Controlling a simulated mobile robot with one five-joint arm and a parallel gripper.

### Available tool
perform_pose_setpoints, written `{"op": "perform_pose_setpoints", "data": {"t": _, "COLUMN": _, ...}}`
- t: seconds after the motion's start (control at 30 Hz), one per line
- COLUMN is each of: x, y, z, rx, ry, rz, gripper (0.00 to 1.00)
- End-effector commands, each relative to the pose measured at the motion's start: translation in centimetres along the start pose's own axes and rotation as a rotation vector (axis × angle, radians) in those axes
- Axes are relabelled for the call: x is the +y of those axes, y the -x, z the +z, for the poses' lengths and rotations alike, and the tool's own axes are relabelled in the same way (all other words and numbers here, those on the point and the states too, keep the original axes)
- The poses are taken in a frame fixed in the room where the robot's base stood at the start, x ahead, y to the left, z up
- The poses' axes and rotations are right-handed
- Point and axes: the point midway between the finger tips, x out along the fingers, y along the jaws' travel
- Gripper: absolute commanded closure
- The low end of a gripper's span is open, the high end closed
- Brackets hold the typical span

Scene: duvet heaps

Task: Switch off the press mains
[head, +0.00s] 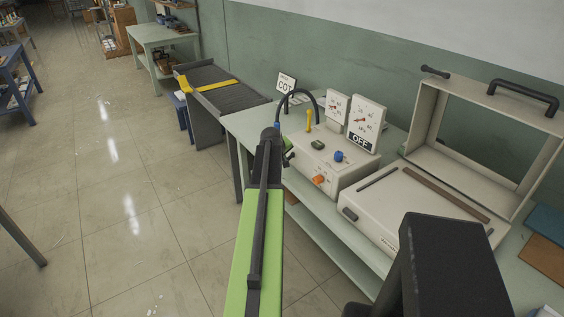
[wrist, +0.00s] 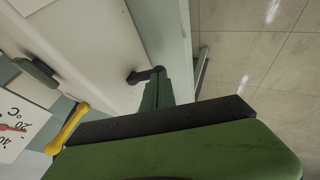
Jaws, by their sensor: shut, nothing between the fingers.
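A cream control box (head: 330,165) stands on the pale green bench. It carries an upright yellow lever (head: 309,119), a dark green switch (head: 318,145), a blue knob (head: 339,157) and an orange knob (head: 318,180). In the wrist view, the yellow lever (wrist: 67,128) and a dark green switch (wrist: 36,72) lie left of my green arm parts.
Two dials (head: 366,121) stand behind the box. The press (head: 422,210) lies right of it, its framed lid (head: 480,135) raised. A black cable (head: 299,92) arches behind my arm. A dark conveyor (head: 222,92) stands beyond. The floor at left is open.

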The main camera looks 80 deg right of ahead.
Motion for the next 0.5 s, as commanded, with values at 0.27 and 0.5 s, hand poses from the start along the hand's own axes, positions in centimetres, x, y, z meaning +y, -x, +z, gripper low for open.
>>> {"op": "perform_pose_setpoints", "data": {"t": 0.27, "x": 0.1, "y": 0.5, "z": -0.1, "rx": 0.000, "ry": 0.001, "rz": 0.000, "gripper": 1.00}}
{"op": "perform_pose_setpoints", "data": {"t": 0.5, "x": 0.4, "y": 4.1, "z": -0.8, "rx": 0.002, "ry": 0.003, "rz": -0.001, "gripper": 1.00}}
